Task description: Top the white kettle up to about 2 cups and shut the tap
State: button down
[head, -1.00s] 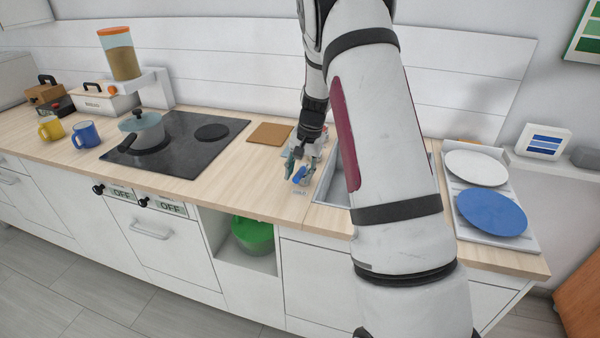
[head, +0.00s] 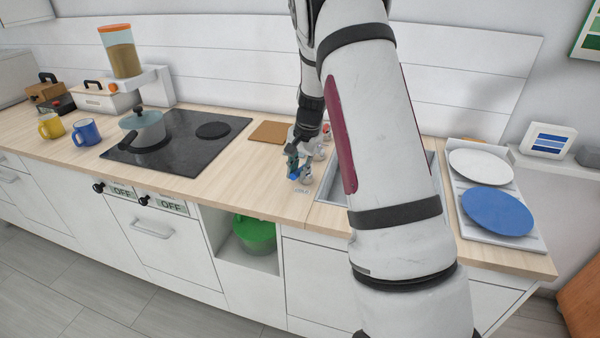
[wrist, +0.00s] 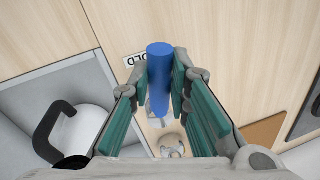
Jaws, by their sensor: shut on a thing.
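The white kettle (wrist: 88,122) with its black handle (wrist: 52,132) stands in the grey sink (wrist: 30,98) at the left of the wrist view. In the head view my arm hides it. The blue tap handle (wrist: 160,62) stands between the green-padded fingers of my gripper (wrist: 160,65), which is shut on it. A label ending in "OLD" (wrist: 133,61) lies on the counter beside it. In the head view my gripper (head: 300,168) is at the left edge of the sink (head: 326,182). The spout, any running water and the kettle's water level cannot be made out.
A brown board (head: 270,132) lies behind my gripper. The black hob (head: 185,150) with a lidded pot (head: 148,130) is to the left. A rack with white (head: 480,166) and blue (head: 497,211) plates is right of the sink.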

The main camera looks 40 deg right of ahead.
jog(key=shift+w+a+m+b, duration=0.2)
jog(key=shift+w+m+b, duration=0.15)
jog(key=shift+m, duration=0.55)
jog(key=c, duration=1.5)
grip_release()
jog(key=shift+r, duration=0.15)
jog(key=r, duration=0.3)
jog(key=s+r, duration=0.1)
jog(key=r, duration=0.3)
jog(key=s+r, duration=0.1)
jog(key=r, duration=0.3)
jog(key=shift+d+r, duration=0.25)
jog(key=shift+d, duration=0.05)
